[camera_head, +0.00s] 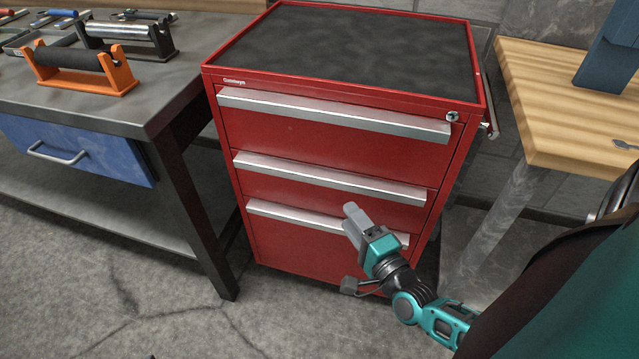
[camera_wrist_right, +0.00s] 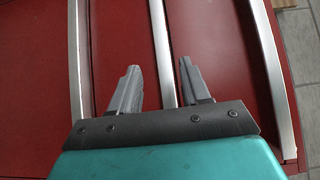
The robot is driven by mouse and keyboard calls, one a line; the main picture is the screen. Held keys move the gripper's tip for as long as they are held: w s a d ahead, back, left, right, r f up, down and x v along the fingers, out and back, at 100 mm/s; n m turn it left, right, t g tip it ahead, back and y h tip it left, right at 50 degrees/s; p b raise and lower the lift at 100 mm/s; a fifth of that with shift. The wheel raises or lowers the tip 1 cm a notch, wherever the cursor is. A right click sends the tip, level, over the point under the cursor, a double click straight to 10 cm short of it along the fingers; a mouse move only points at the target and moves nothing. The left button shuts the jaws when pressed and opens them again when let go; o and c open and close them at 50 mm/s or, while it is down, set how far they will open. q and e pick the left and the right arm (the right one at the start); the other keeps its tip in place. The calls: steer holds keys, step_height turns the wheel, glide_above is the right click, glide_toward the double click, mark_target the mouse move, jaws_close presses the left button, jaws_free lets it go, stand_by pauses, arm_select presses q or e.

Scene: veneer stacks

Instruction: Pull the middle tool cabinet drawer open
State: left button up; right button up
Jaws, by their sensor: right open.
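The red tool cabinet (camera_head: 335,150) has three drawers with long silver handles, and all look closed. The middle drawer (camera_head: 300,175) has its handle (camera_head: 330,180) below the top drawer's handle. My right gripper (camera_head: 352,212) is open in front of the cabinet, low and right of centre, overlapping the lower handle in the head view. In the right wrist view my right gripper (camera_wrist_right: 159,66) has its fingers on either side of a silver handle (camera_wrist_right: 162,50), which seems to be the middle one. Contact cannot be told. My left gripper is out of view.
A grey workbench (camera_head: 150,120) with a blue drawer (camera_head: 75,150) stands to the left, carrying orange and black tool holders. A wooden-topped bench (camera_head: 570,100) stands to the right. The floor (camera_head: 150,310) in front of the cabinet is clear.

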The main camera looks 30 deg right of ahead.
mark_target(323, 184)
steer(key=w, duration=0.3)
steer(key=w+b, duration=0.1)
steer(key=w, duration=0.5)
steer(key=shift+w+d, duration=0.35)
steer(key=shift+d, duration=0.05)
steer(key=shift+w, duration=0.7)
steer(key=shift+c, duration=0.2)
steer(key=c, duration=0.7)
steer(key=shift+f, duration=0.1)
jaws_close()
